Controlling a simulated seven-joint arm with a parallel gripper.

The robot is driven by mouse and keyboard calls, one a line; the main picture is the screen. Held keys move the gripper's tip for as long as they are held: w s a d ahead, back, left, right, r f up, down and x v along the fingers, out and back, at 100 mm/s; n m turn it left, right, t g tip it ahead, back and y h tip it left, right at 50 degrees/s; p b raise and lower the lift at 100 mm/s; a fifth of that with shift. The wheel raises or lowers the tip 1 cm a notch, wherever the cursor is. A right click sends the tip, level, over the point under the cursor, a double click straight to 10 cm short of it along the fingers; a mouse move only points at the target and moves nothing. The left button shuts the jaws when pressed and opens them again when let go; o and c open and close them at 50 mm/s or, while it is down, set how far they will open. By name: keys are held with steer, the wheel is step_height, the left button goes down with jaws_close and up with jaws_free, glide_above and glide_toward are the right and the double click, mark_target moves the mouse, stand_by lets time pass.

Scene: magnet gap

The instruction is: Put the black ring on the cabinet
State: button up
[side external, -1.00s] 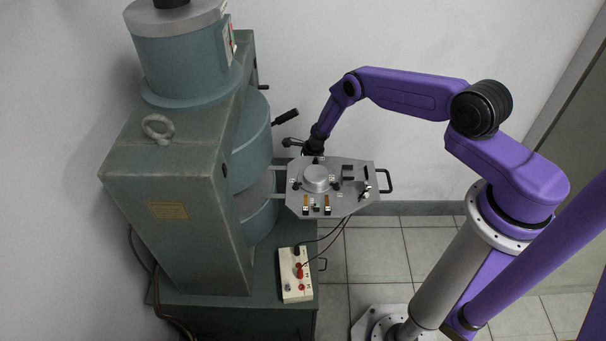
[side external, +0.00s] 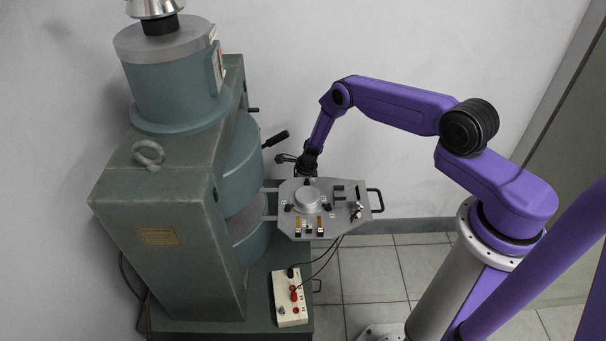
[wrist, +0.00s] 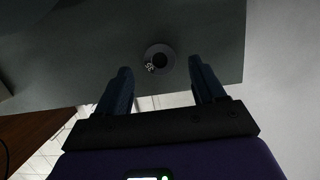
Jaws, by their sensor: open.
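The black ring (wrist: 160,47) shows in the wrist view as a dark disc with a hole and small white marks. It appears to lie flat on a dark grey-green surface that looks like the cabinet top (wrist: 220,50), near its edge. My gripper (wrist: 160,67) is open, its two fingers apart on either side of the ring in the picture; I see no finger touching it. The green cabinet (side external: 222,325) stands under the magnet there.
The big green magnet (side external: 165,220) stands at left. The silver plate (side external: 325,222) with knobs and a handle juts from it in front of my gripper. A white switch box (side external: 290,297) with black cables sits on the cabinet's right side. Tiled floor (side external: 375,275) lies beyond.

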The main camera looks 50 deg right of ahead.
steer(key=v, duration=0.9)
steer(key=shift+r, duration=0.3)
steer(key=shift+s, duration=0.1)
